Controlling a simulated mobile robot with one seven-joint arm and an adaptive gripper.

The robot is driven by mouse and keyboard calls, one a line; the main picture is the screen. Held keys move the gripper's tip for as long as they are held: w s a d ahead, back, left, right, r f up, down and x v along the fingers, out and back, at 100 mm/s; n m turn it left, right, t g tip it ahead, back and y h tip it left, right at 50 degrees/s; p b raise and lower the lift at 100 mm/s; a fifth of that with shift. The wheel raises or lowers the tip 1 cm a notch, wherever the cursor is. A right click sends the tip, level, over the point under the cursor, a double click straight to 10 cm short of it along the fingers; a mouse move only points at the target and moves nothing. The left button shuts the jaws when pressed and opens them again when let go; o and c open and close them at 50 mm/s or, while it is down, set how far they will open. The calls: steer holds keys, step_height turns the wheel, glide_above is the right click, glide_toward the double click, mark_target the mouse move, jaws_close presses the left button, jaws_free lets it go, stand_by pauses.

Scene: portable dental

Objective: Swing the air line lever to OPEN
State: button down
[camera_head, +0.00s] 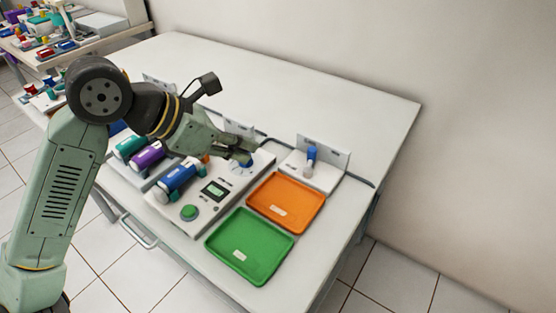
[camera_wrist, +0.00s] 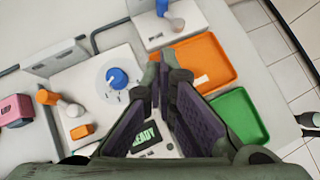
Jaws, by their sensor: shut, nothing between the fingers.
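No readable label marks the air line lever. A blue-topped lever or handle (camera_head: 311,155) stands on a white plate at the right rear of the bench; it also shows at the top of the wrist view (camera_wrist: 162,8). A blue round knob (camera_wrist: 117,78) sits on a white dial on the control panel, with its head-view side (camera_head: 247,163) partly behind my fingers. An orange handle (camera_wrist: 48,97) is left of the knob. My gripper (camera_head: 248,154) is shut and empty above the panel, with its fingertips (camera_wrist: 163,72) right of the knob and apart from the blue-topped lever.
An orange tray (camera_head: 302,197) and a green tray (camera_head: 252,232) lie right of the panel. A screen reads READY (camera_wrist: 146,136). Blue, purple and teal cylinders (camera_head: 150,156) lie to the left. The rear bench top (camera_head: 300,90) is clear.

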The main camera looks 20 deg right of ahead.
mark_target(310, 162)
steer(key=p+x, duration=0.2)
steer(key=x, duration=0.7)
steer(key=shift+w+d+f, duration=0.1)
steer(key=shift+d+f, duration=0.05)
steer(key=shift+d, duration=0.05)
steer(key=shift+w+d+p, duration=0.15)
steer(key=shift+d+p, duration=0.35)
steer(key=shift+d, duration=0.1)
steer(key=shift+w+d+p, duration=0.15)
steer(key=shift+d+p, duration=0.35)
steer(key=shift+d, duration=0.15)
steer(key=shift+w+d+f, duration=0.2)
steer(key=shift+w+d, duration=0.05)
steer(key=shift+d, duration=0.5)
